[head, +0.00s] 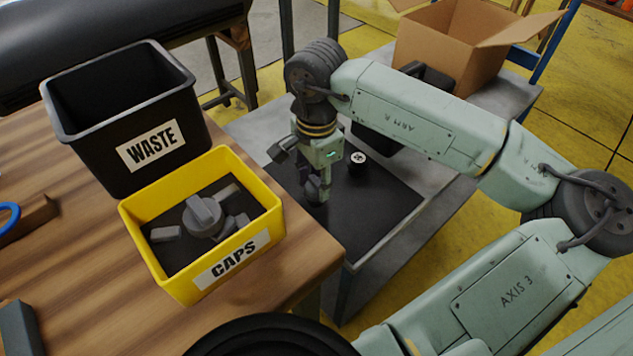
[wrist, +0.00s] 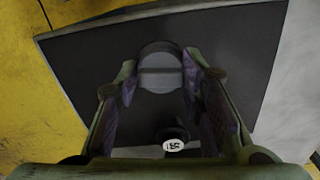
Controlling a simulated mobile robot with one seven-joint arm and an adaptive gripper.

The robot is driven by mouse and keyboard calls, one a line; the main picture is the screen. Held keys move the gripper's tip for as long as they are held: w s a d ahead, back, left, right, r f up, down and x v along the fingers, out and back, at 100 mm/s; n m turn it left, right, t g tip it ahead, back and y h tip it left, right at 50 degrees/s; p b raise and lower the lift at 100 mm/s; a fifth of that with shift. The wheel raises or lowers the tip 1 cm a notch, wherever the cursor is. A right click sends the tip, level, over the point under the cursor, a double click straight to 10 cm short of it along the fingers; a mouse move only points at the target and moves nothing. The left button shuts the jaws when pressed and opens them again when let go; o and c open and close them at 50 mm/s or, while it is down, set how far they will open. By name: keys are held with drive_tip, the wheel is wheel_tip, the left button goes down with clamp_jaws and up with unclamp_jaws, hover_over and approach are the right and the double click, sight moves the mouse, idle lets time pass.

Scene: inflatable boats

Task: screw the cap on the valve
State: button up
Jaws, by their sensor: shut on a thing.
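My gripper (head: 316,186) is over the dark mat on the grey cart, pointing down. In the wrist view its two fingers (wrist: 160,80) are closed on the sides of a round grey cap (wrist: 161,58) with a raised bar across its top. In the head view the held cap is small and partly hidden by the fingers. I cannot make out a valve under it, nor whether the cap touches anything below. Several grey caps (head: 203,214) lie in the yellow CAPS bin (head: 233,267).
A short black cylinder with a white numbered label (head: 357,161) stands on the dark mat (head: 388,207) close to my gripper; it also shows in the wrist view (wrist: 173,140). A black WASTE bin (head: 115,160) stands on the wooden bench (head: 90,270). An open cardboard box (head: 440,45) is behind my arm.

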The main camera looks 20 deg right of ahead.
drive_tip(key=m, duration=0.1)
drive_tip(key=m+b, duration=0.1)
drive_tip(key=shift+f+m, duration=0.3)
drive_tip(key=shift+m, duration=0.1)
drive_tip(key=shift+r+m+b, duration=0.25)
drive_tip(key=shift+m+b, duration=0.1)
drive_tip(key=shift+m, duration=0.25)
drive_tip(key=shift+f+m+b, duration=0.3)
drive_tip(key=shift+m+b, duration=0.6)
drive_tip(key=shift+b, duration=0.05)
drive_tip(key=shift+m+b, duration=0.45)
drive_tip(key=shift+m, duration=0.25)
drive_tip(key=m, duration=0.2)
drive_tip(key=shift+r+m+b, duration=0.3)
drive_tip(key=shift+b, duration=0.05)
